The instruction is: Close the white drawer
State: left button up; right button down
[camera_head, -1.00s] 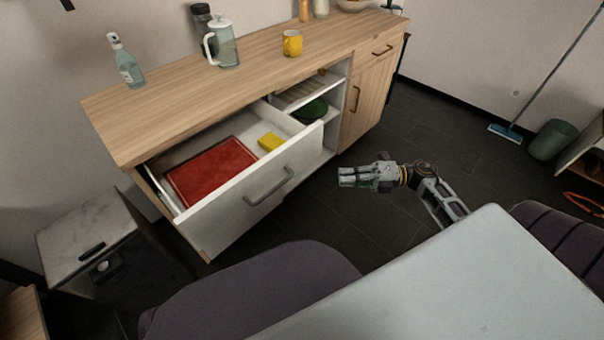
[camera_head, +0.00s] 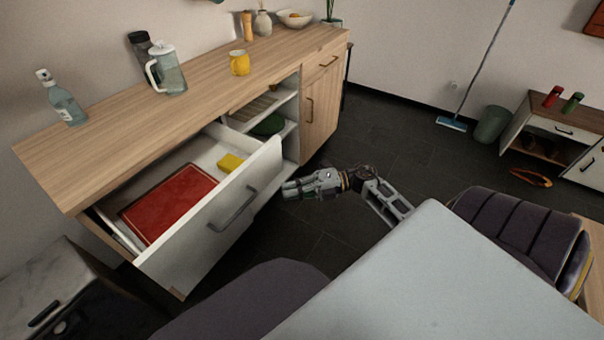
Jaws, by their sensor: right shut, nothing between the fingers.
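The white drawer (camera_head: 207,236) is pulled out from the wooden-topped cabinet (camera_head: 185,105), with its grey bar handle (camera_head: 233,211) on the front. Inside lie a red board (camera_head: 168,202) and a yellow sponge (camera_head: 230,162). My right gripper (camera_head: 286,189) is shut and empty. It appears to the right of the drawer front in the picture, level with the handle's upper end, and shows a gap of floor between them. My left gripper is not in view.
A pale table (camera_head: 450,285) fills the lower right, with dark chairs (camera_head: 255,300) beside it. A bottle (camera_head: 62,98), a pitcher (camera_head: 168,70) and a yellow mug (camera_head: 239,63) stand on the cabinet. Dark floor is free to the right of the cabinet.

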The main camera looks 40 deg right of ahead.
aim_at(248, 190)
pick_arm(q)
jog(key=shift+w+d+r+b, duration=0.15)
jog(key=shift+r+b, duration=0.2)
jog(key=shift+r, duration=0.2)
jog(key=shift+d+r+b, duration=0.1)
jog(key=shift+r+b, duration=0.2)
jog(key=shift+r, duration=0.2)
pick_arm(e)
jog(key=w+a, duration=0.5)
jog(key=shift+w, duration=0.15)
jog(key=shift+w, duration=0.1)
